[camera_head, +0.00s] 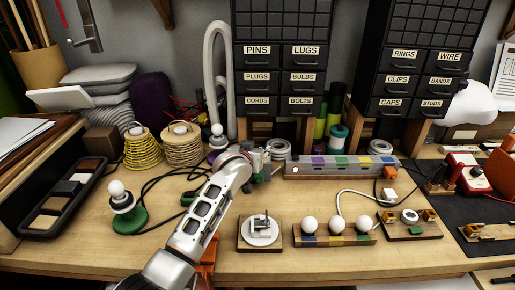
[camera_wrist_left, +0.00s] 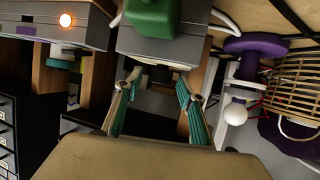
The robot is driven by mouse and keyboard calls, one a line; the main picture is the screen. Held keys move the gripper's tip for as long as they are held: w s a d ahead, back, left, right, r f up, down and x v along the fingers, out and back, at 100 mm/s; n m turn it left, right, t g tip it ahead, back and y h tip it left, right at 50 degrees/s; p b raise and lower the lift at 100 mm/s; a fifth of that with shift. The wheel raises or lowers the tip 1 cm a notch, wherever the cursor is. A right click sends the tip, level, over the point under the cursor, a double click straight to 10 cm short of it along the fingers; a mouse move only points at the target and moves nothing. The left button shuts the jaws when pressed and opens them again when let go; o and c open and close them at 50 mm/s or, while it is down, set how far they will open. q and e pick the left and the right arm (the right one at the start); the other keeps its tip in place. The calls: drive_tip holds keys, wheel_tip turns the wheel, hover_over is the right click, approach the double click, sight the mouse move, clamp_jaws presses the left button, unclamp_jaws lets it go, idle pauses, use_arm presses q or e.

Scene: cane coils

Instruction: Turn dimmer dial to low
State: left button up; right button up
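A white round dial (camera_head: 262,232) with a grey raised handle sits on a square wooden base at the front middle of the bench. It looks like the dimmer dial, but no low mark is readable. My left gripper (camera_head: 264,164) is behind it, at the left end of a long grey strip, apart from the dial. In the left wrist view, my left gripper's fingers (camera_wrist_left: 158,108) are spread with a gap between them. A grey box with a green block (camera_wrist_left: 158,16) on top and a dark piece (camera_wrist_left: 160,75) lies just beyond them. My right gripper is not in view.
The grey strip (camera_head: 335,173) with coloured patches lies behind the dial. A block with several white bulbs (camera_head: 336,240) stands right of it. Cane coils (camera_head: 182,146) and a green lamp holder (camera_head: 129,218) stand left. Black cable crosses the bench. Bare wood lies around the dial.

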use_arm(q)
drive_tip(key=c, duration=0.9)
drive_tip(key=shift+c, duration=1)
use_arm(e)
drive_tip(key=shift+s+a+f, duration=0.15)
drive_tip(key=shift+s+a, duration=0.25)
